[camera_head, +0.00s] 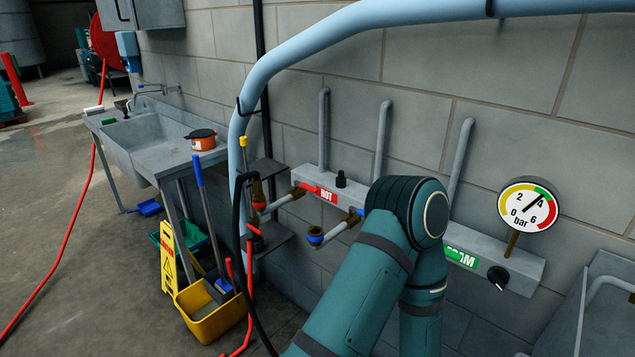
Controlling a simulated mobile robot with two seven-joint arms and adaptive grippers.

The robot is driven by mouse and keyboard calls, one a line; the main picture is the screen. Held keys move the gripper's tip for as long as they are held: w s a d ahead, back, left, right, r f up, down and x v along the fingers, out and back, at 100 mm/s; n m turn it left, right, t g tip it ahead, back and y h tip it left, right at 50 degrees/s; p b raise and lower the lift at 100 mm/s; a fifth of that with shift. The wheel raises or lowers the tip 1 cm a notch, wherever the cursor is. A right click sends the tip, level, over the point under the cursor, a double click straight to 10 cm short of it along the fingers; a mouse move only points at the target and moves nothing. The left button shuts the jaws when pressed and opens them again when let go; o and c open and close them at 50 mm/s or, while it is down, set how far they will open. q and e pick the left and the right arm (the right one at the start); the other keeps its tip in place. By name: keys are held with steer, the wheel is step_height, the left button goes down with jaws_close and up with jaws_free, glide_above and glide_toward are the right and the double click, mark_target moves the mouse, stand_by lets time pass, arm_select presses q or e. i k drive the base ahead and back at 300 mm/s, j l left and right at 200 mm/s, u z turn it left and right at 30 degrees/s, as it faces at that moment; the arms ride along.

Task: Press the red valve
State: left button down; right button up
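A red-collared valve fitting (258,196) sits on the end of a pipe from the wall manifold, left of the red HOT label (319,193). A small red lever (254,229) shows just below it, beside a black hose. A blue-collared fitting (315,236) is on a second pipe to the right. One of my teal arms rises from the bottom centre and bends in front of the manifold, right of both fittings. It hides the manifold's middle. Neither gripper shows, and I cannot tell what either holds.
A thick light-blue pipe (243,115) arches from beside the fittings to the upper right. A yellow mop bucket (212,312) stands below left, by a metal sink (160,150). A pressure gauge (528,205) and green-labelled manifold end (520,272) are right. Grey floor is open at left.

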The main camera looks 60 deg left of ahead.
mark_target(296, 184)
steer(key=k+j, duration=0.1)
steer(key=j, duration=0.25)
steer(key=k+j, duration=0.15)
steer(key=j, duration=0.2)
steer(key=k+j, duration=0.1)
steer(key=j, duration=0.3)
steer(key=k+j+z, duration=0.1)
steer(key=j, duration=0.25)
steer(key=k+j, duration=0.15)
steer(key=j, duration=0.2)
